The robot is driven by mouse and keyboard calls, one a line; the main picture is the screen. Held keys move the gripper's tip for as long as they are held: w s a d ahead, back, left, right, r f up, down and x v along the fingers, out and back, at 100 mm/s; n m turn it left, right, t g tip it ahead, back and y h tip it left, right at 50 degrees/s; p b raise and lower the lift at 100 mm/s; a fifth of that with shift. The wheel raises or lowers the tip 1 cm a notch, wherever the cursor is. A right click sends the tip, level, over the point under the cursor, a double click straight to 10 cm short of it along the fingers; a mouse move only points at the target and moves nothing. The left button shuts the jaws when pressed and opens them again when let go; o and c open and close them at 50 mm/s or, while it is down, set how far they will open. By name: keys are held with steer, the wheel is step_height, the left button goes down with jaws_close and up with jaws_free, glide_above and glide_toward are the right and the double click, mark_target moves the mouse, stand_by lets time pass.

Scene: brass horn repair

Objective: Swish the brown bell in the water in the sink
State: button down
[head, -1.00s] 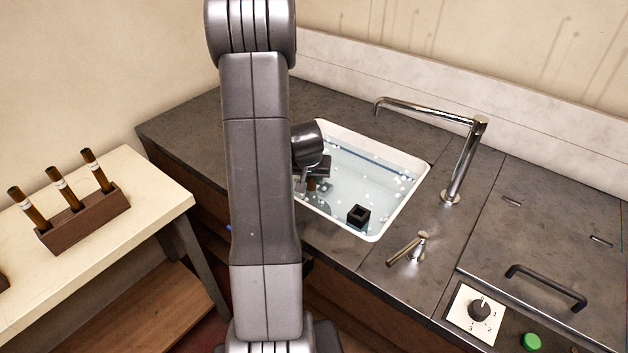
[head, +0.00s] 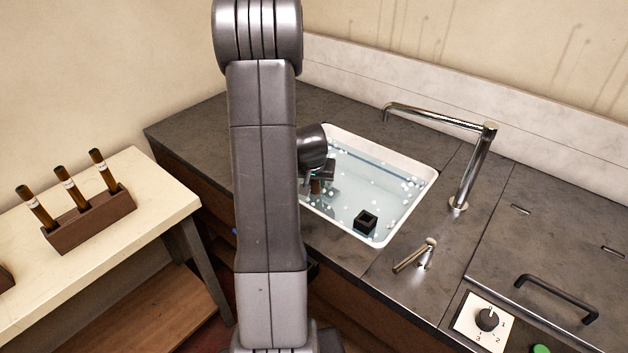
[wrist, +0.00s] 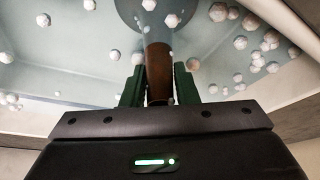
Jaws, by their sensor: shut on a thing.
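The brown bell (wrist: 158,70) is in my gripper (wrist: 159,84), seen in the wrist view. The green-padded fingers are shut on its brown neck, and a wider grey-blue part flares out beyond it at the top. In the head view a small brown bit of the bell (head: 316,187) shows below my gripper, over the left part of the sink (head: 402,155). My arm hides much of the sink's left side. The sink holds pale blue water (head: 350,190) with many white bubbles. I cannot tell how deep the bell is in the water.
A small black open box (head: 366,221) sits in the sink near the front. A tap (head: 470,165) arches over the right rim, with a lever (head: 418,254) in front. A rack (head: 90,220) with brown sticks stands on a cream table at left.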

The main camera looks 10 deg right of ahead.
steer(key=shift+s+d, duration=0.75)
steer(key=shift+s, duration=0.15)
steer(key=shift+a, duration=0.1)
steer(key=shift+w+a+b, duration=0.3)
steer(key=shift+w+a, duration=0.15)
steer(key=shift+w, duration=0.15)
steer(key=shift+w+a+b, duration=0.25)
steer(key=shift+w+a, duration=0.15)
steer(key=shift+w, duration=0.2)
step_height(320, 180, up, 26)
steer(key=p, duration=1.2)
steer(key=shift+f, duration=0.35)
stand_by(0.3)
